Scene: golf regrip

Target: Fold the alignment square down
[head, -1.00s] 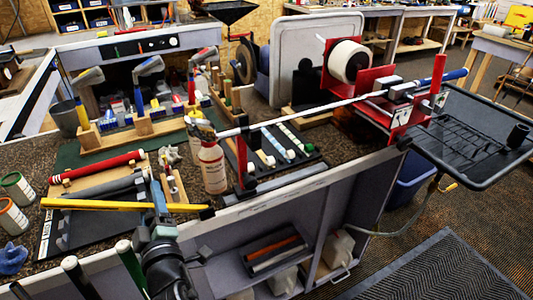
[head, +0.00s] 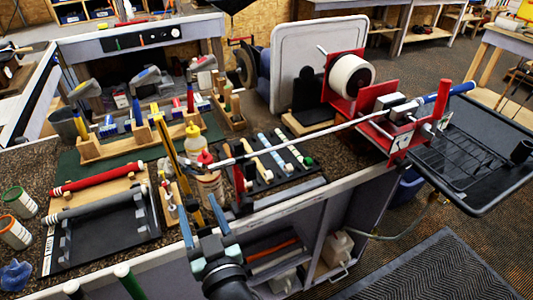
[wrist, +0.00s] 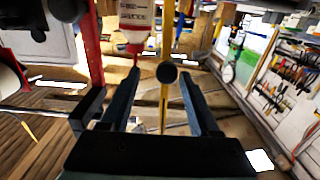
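A long yellow bar with a dark lower end (head: 167,140), which looks like the alignment square, stands steeply tilted in front of the bottles, near the club's left end. My gripper (head: 198,204) is at the bench's front edge, just below and right of the bar's lower part. Its two fingers are apart. In the wrist view the bar (wrist: 164,112) shows between the open fingers of my gripper (wrist: 159,71), with a round black end in front of it. I cannot tell whether a finger touches it. The club shaft (head: 320,134) runs right to the red vise (head: 400,135).
A red post (head: 239,170) supports the shaft. A black tray with grips (head: 110,225) lies left. Tape roll (head: 351,76) stands behind the vise.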

